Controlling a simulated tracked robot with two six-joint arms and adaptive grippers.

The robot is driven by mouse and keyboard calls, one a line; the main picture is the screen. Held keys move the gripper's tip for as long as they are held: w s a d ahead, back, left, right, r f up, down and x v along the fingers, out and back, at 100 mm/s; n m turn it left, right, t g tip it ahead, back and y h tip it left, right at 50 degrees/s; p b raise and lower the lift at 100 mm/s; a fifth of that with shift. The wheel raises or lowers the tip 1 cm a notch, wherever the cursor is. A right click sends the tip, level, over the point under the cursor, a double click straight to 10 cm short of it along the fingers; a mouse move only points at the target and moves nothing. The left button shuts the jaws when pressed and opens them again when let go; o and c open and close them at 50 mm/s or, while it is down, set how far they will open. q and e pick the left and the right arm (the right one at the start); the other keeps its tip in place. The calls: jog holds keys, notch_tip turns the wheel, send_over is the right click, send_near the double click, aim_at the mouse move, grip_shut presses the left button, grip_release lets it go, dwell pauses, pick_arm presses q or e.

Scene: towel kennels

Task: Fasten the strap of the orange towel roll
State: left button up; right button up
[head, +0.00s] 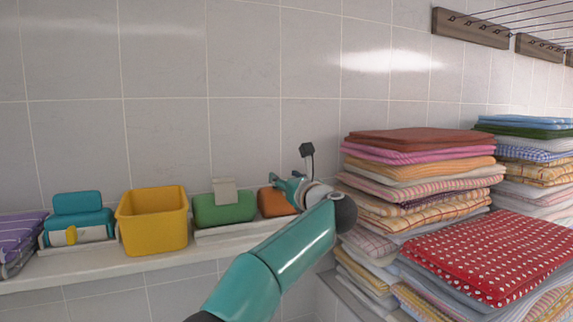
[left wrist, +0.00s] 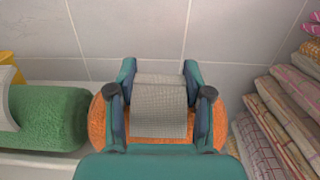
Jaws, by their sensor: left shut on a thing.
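The orange towel roll (head: 274,204) lies on the wall shelf, partly hidden behind my left arm in the head view. In the left wrist view the orange roll (left wrist: 97,124) shows on both sides of my gripper. Its grey woven strap (left wrist: 159,112) runs up over the front of the roll. My left gripper (left wrist: 160,92) has one finger at each side edge of the strap and is shut on it. In the head view my left gripper (head: 287,184) is at the roll; its fingertips are small there. Whether the strap's end touches the roll cannot be told.
A green towel roll (head: 224,208) with a raised grey strap (head: 224,190) lies to the left. Further left are a yellow bin (head: 152,222) and a teal roll (head: 77,224) on the shelf (head: 80,268). Tall stacks of folded cloths (head: 420,180) stand close on the right.

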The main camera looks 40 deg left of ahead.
pick_arm(q)
jog(key=shift+f, duration=0.1)
jog(key=o, duration=1.2)
jog(key=shift+d, duration=0.1)
jog(key=v, duration=1.1)
jog(key=shift+s+d, duration=0.15)
jog(key=shift+d, duration=0.2)
